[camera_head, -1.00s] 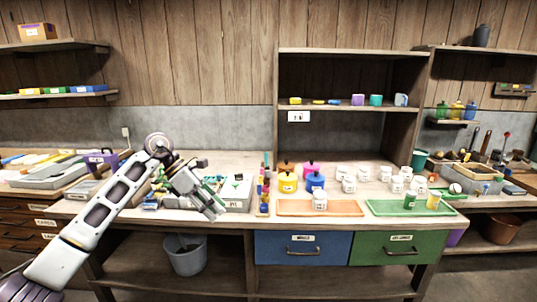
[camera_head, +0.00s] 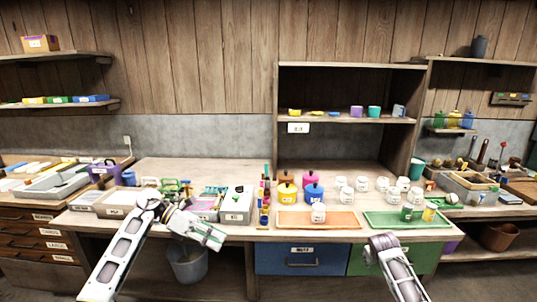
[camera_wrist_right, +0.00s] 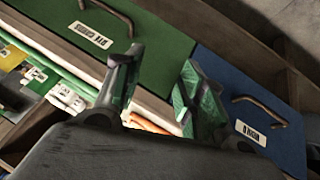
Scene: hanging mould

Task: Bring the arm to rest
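My left gripper (camera_head: 212,236) is at the front edge of the bench, left of centre, in the head view. It points right and down, with nothing visible hanging from it; its finger gap is too small to judge. My right arm (camera_head: 395,268) rises from the bottom in front of the green drawer (camera_head: 425,258). In the right wrist view my right gripper (camera_wrist_right: 155,88) has its two fingers apart and nothing held between them. The green drawer (camera_wrist_right: 120,30) and the blue drawer (camera_wrist_right: 255,110) lie beyond the fingers, both shut.
The bench holds an orange tray (camera_head: 290,226), a green tray (camera_head: 385,224), several white jars and a blue pot (camera_head: 313,193). A grey bin (camera_head: 187,265) stands below the left gripper. A shelf unit (camera_head: 345,65) rises behind.

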